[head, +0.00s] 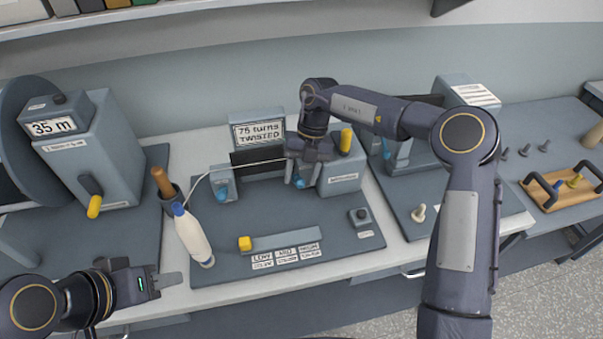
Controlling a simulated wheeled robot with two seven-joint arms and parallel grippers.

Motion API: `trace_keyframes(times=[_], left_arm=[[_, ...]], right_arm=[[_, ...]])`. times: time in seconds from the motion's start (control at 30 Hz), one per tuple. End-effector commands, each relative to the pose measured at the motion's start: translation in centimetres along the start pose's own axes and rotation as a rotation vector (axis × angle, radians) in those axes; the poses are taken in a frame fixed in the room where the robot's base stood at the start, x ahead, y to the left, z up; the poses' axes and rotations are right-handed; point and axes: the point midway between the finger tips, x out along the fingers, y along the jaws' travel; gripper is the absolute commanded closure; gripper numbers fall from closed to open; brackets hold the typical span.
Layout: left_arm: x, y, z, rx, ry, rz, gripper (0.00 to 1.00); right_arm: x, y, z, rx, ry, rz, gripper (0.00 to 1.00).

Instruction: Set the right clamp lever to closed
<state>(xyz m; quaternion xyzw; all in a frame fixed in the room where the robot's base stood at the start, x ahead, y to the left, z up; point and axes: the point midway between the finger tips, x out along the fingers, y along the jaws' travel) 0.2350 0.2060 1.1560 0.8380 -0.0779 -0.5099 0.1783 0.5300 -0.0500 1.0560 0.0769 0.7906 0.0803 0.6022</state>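The winding station's right clamp (305,172) is in the middle of the head view, mostly hidden under my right gripper. Its blue lever (300,183) shows low between the gripper's grey fingers. My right gripper (302,177) points down at this lever; its fingers look spread, one on each side. I cannot tell whether they touch it. The lever's exact angle is hard to read. The left clamp (222,178) is a grey block with its own blue lever (223,194). My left gripper (172,280) is at the lower left, away from the clamps, its finger gap not readable.
A pale cord runs between the clamps, before a "75 turns TWISTED" display (258,131). A yellow-handled crank unit (340,177) stands right of the right clamp. A yellow slider (245,243) sits in front.

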Motion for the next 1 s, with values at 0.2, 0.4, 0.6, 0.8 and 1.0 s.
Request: trace_keyframes(times=[0.2, 0.4, 0.6, 0.8, 1.0], left_arm=[[0.0, 0.0, 0.0, 0.0, 0.0, 0.0, 0.64], [0.3, -0.1, 0.2, 0.0, 0.0, 0.0, 0.64], [0.6, -0.3, 0.3, 0.0, 0.0, 0.0, 0.64], [0.6, -0.3, 0.3, 0.0, 0.0, 0.0, 0.64], [0.6, -0.3, 0.3, 0.0, 0.0, 0.0, 0.64]], right_arm=[[-0.1, 0.0, 0.0, 0.0, 0.0, 0.0, 0.52], [-1.9, 0.0, 0.1, 0.0, -0.004, 0.001, 0.52], [-5.5, 0.0, 0.1, 0.001, -0.004, 0.002, 0.52], [-7.5, 0.1, 0.0, -0.001, -0.002, 0.0, 0.52], [-7.8, 0.0, 0.0, -0.001, 0.0, 0.0, 0.52]])
